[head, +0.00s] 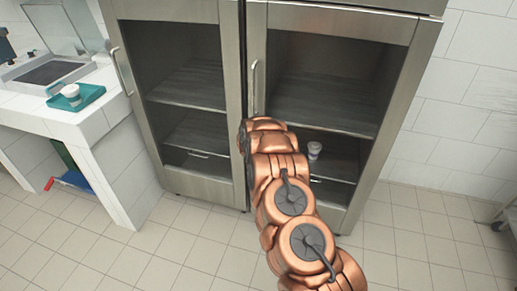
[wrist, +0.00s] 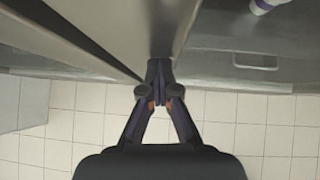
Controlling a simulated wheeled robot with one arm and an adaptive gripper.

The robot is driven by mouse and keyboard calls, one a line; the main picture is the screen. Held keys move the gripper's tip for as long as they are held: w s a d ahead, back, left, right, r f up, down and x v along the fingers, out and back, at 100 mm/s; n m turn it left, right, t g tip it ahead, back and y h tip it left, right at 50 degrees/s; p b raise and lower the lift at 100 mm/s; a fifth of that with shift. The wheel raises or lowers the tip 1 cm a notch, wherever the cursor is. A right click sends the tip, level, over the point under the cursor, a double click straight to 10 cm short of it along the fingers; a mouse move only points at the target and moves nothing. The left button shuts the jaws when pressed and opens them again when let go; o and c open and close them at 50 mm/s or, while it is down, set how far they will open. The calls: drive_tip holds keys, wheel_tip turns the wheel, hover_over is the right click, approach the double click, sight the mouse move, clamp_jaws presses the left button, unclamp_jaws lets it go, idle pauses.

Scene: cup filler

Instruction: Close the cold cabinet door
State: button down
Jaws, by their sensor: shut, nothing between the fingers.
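The cold cabinet (head: 232,12) is a tall steel unit with two glazed doors. The left door (head: 235,100) has its handle (head: 122,72) on its left side. The right door (head: 400,105) has its handle (head: 254,85) on its left side. A dark gap shows between the doors; I cannot tell how far either stands ajar. My gripper (wrist: 160,72) is shut and empty, its tips at the door frame's lower part by this gap in the wrist view. In the head view my arm hides the gripper and part of the right door.
A white cup (head: 314,150) stands low inside the right half of the cabinet. A tiled counter (head: 118,107) at the left carries a teal tray (head: 92,98) with a cup (head: 71,92). A metal rack (head: 505,215) edges in at the far right. Tiled floor in front is clear.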

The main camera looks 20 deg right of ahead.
drive_tip(key=shift+w+d+r, duration=0.25)
drive_tip(key=shift+w+r, duration=0.05)
drive_tip(key=shift+r, duration=0.2)
drive_tip(key=shift+w+d+r, duration=0.25)
drive_tip(key=shift+r, duration=0.2)
drive_tip(key=shift+d+f+b, duration=0.1)
drive_tip(key=shift+b, duration=0.45)
drive_tip(key=s+a+r+b, duration=0.5)
drive_tip(key=s+a+b, duration=0.2)
drive_tip(key=s, duration=0.3)
drive_tip(key=shift+a+r+b, duration=0.15)
drive_tip(key=shift+a+b, duration=0.15)
drive_tip(key=shift+b, duration=0.5)
drive_tip(key=shift+s, duration=0.15)
